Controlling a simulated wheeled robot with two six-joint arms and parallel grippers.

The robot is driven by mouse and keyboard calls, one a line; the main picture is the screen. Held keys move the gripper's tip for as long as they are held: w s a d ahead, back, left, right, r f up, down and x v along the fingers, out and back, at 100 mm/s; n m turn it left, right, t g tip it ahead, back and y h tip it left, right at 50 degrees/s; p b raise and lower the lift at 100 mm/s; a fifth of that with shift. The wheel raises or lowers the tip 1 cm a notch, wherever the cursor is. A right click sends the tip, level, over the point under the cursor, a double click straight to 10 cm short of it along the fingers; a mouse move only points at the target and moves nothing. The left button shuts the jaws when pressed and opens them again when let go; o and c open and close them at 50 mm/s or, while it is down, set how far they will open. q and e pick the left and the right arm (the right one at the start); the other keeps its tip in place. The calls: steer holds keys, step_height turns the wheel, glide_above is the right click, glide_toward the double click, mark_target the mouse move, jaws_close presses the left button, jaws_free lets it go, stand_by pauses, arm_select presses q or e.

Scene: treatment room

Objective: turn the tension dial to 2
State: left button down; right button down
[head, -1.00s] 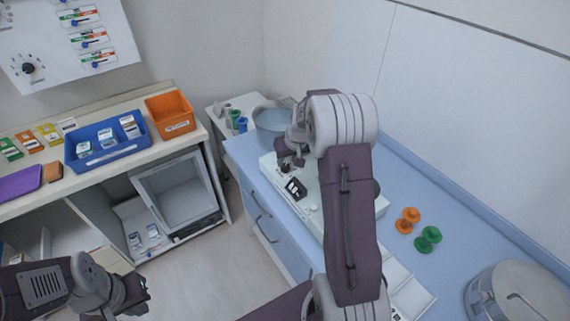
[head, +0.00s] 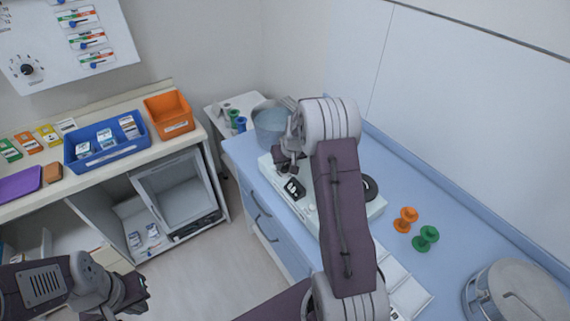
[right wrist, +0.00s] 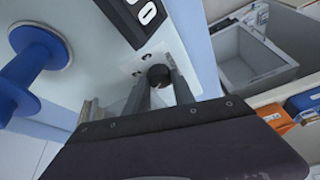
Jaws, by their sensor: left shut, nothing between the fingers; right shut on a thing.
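The white machine (head: 325,208) stands on the blue counter. My right gripper (head: 285,162) is over the machine's far end. In the right wrist view, my right gripper (right wrist: 165,82) is shut on a small black round knob (right wrist: 158,76), apparently the tension dial. Small dark marks sit beside the knob; its setting is not readable. My left gripper (head: 142,291) is shut and empty at the lower left, away from the machine.
A blue spool (right wrist: 38,50) stands on the machine, left of my fingers. Orange (head: 405,219) and green (head: 426,238) spools lie right of the machine. A metal pot (head: 518,293) is at the lower right. A wall panel (head: 75,35) with a dial and sliders hangs upper left.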

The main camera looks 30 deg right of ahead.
steer(key=shift+a+r+m+p, duration=0.1)
steer(key=shift+r+m+p, duration=0.15)
steer(key=shift+m+p, duration=0.35)
steer(key=shift+m+h+p, duration=0.3)
steer(key=shift+p, duration=0.05)
steer(key=shift+f+m, duration=0.25)
steer(key=shift+m, duration=0.15)
steer(key=m+h+b, duration=0.1)
steer(key=m+b, duration=0.1)
steer(key=b, duration=0.1)
steer(key=m+g+b, duration=0.1)
steer(key=m+b, duration=0.1)
steer(key=b, duration=0.2)
steer(key=shift+w+a+f+h, duration=0.1)
steer(key=shift+w+f+h, duration=0.05)
steer(key=shift+f+h, duration=0.25)
steer(key=m+b, duration=0.1)
steer(key=m, duration=0.1)
steer(key=shift+r+m+g+h+b, duration=0.25)
steer(key=shift+m+g+h+b, duration=0.05)
steer(key=shift+m+g+b, duration=0.1)
steer(key=shift+r+m+g+h+b, duration=0.15)
steer(key=shift+m+g+h+b, duration=0.2)
steer(key=shift+m, duration=0.65)
steer(key=c, duration=1.3)
jaws_free()
steer(key=shift+c, duration=0.2)
